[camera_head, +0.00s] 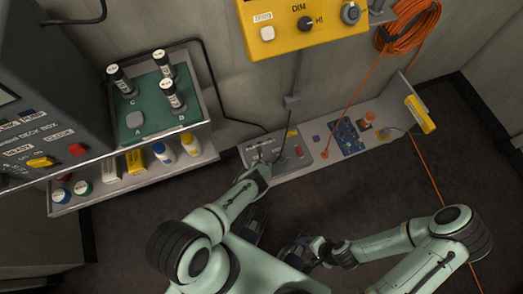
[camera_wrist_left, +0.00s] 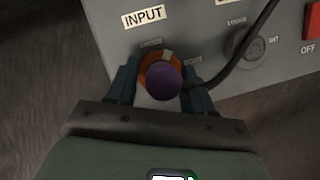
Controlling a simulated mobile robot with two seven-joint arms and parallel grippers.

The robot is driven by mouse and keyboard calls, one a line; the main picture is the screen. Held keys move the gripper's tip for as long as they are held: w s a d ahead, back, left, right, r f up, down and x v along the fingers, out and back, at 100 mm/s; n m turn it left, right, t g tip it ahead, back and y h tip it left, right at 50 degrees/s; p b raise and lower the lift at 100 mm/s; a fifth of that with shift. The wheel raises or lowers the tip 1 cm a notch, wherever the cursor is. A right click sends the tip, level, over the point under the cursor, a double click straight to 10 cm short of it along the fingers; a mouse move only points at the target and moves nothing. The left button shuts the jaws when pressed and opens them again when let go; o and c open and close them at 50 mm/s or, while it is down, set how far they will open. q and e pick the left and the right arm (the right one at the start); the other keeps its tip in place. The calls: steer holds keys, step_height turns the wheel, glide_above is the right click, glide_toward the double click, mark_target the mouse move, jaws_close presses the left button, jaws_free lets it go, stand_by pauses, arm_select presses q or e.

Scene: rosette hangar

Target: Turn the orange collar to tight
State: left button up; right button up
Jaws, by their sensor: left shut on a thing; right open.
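The orange collar (camera_wrist_left: 147,60) sits on the grey panel (camera_wrist_left: 215,45) under the INPUT label, around a purple round part (camera_wrist_left: 164,81). A pale mark on the collar's upper rim lies between two small labels; the right one seems to read TIGHT. My left gripper (camera_wrist_left: 160,86) has a dark finger on each side of the collar and is shut on it. In the head view my left gripper (camera_head: 262,170) is at the left end of the grey panel (camera_head: 298,168), where the collar is hidden or too small to tell. My right gripper (camera_head: 303,252) is open, low in the middle, away from the panel.
A shelf with bottles (camera_head: 163,153) stands left, and a yellow box (camera_head: 300,25) hangs above. An orange cable (camera_head: 362,85) runs down right.

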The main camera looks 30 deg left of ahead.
arm_select(q)
steer(key=shift+s+a+m+h+p, duration=0.1)
steer(key=shift+m+h+p, duration=0.3)
steer(key=shift+m, duration=0.4)
steer(key=m, duration=0.2)
steer(key=shift+a+m+h, duration=0.1)
steer(key=shift+m+h, duration=0.3)
steer(key=m+h, duration=0.1)
steer(key=m, duration=0.2)
steer(key=shift+f+m, duration=0.1)
steer(key=shift+m, duration=0.2)
steer(key=shift+a+m+h+b, duration=0.15)
steer(key=shift+m+h+b, duration=0.5)
steer(key=shift+m, duration=0.65)
steer(key=o, duration=1)
steer(key=shift+o, duration=0.2)
steer(key=shift+r, duration=0.2)
